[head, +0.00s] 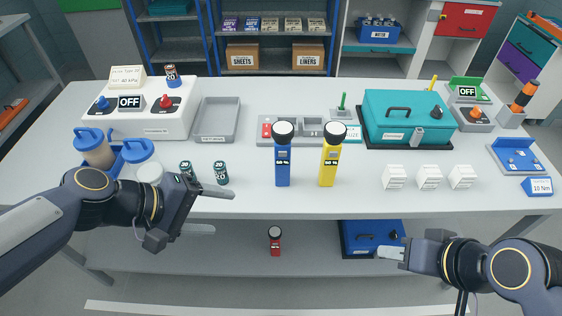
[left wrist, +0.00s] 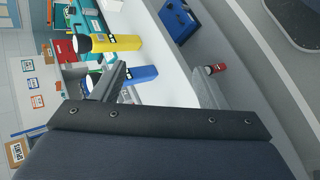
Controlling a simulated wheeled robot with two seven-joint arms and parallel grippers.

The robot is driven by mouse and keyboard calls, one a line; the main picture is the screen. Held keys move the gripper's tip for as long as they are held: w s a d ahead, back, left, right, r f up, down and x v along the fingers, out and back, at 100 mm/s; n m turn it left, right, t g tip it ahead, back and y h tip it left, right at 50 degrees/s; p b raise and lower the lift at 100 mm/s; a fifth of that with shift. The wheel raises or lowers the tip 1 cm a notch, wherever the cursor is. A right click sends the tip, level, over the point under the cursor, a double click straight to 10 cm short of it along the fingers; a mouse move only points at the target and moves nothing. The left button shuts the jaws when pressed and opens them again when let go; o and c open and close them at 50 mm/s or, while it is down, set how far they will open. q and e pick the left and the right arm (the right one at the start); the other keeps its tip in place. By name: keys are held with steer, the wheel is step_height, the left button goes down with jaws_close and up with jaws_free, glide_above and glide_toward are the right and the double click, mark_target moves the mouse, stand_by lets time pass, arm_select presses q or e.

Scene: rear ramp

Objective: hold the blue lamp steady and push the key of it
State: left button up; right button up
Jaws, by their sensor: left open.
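The blue lamp (head: 283,172) stands upright near the front edge of the table, with a black-rimmed white head and a "50 %" label. I cannot make out its key. In the left wrist view the blue lamp (left wrist: 143,75) is partly hidden behind a finger. My left gripper (head: 212,211) is open and empty at the table's front edge, left of the lamp and apart from it. My right gripper (head: 388,253) is low in front of the table, right of the lamp; its opening is unclear.
A similar yellow lamp (head: 329,164) stands just right of the blue one. Two small dark cans (head: 220,173) stand left of it, near my left gripper. White blocks (head: 429,177) stand to the right.

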arm_select(q)
steer(key=w+d+f+n+h+b, duration=0.35)
steer(key=w+f+n, duration=0.3)
steer(key=w, duration=0.25)
steer(key=n+t+b, duration=0.3)
steer(key=n+t, duration=0.1)
steer(key=n, duration=0.7)
glide_toward(279, 176)
steer(key=shift+w+d+f, duration=0.2)
steer(key=shift+w+f, duration=0.6)
steer(key=shift+f, duration=0.15)
steer(key=b+x, duration=0.4)
steer(key=x, duration=0.4)
steer(key=shift+w+d+f, duration=0.1)
steer(key=shift+w+f, duration=0.05)
steer(key=shift+f, duration=0.1)
steer(key=shift+w+d+b, duration=0.4)
steer(key=shift+d, duration=0.15)
arm_select(e)
step_height(279, 176, down, 12)
steer(key=shift+f, duration=0.15)
arm_select(q)
steer(key=c, duration=0.5)
steer(key=shift+c, duration=0.3)
arm_select(e)
jaws_close()
